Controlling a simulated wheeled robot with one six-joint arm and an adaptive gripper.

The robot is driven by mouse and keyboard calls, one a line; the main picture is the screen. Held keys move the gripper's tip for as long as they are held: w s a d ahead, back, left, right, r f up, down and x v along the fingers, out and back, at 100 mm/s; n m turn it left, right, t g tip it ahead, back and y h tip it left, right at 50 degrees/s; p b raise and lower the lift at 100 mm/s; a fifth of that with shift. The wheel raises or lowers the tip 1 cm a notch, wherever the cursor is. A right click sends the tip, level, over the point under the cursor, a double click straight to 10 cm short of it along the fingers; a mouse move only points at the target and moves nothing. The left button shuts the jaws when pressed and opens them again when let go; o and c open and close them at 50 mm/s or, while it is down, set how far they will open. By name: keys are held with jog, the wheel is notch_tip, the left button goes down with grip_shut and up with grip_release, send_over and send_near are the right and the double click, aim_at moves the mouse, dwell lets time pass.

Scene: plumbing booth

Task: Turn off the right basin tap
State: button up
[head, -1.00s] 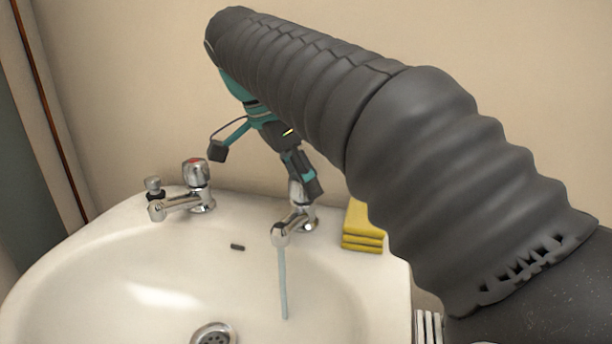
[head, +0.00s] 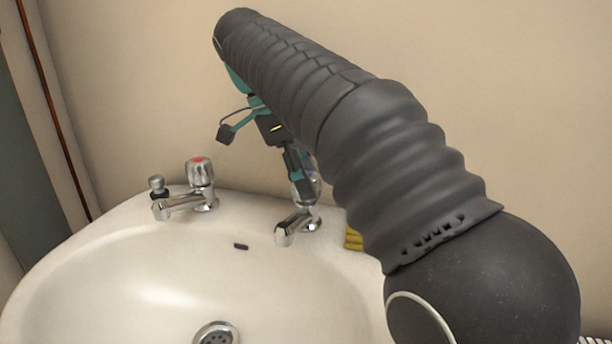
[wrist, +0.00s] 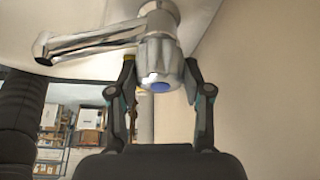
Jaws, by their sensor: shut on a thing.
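The right basin tap (head: 297,225) is chrome and stands at the back right of the basin rim. No water shows at its spout in the head view. In the wrist view its faceted handle (wrist: 160,68) has a blue cap, and its spout reaches to the left. My gripper (head: 306,192) is at the tap's handle from above, with one finger on each side in the wrist view (wrist: 160,84). It is shut on the handle. My gripper hides part of the handle in the head view.
The white basin (head: 130,270) looks empty. Yellow sponges or cloths (head: 353,238) lie on the right rim, partly behind my arm. A wall stands close behind.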

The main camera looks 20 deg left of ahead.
dwell(0.3)
jog(key=o, duration=1.2)
jog(key=shift+c, duration=0.2)
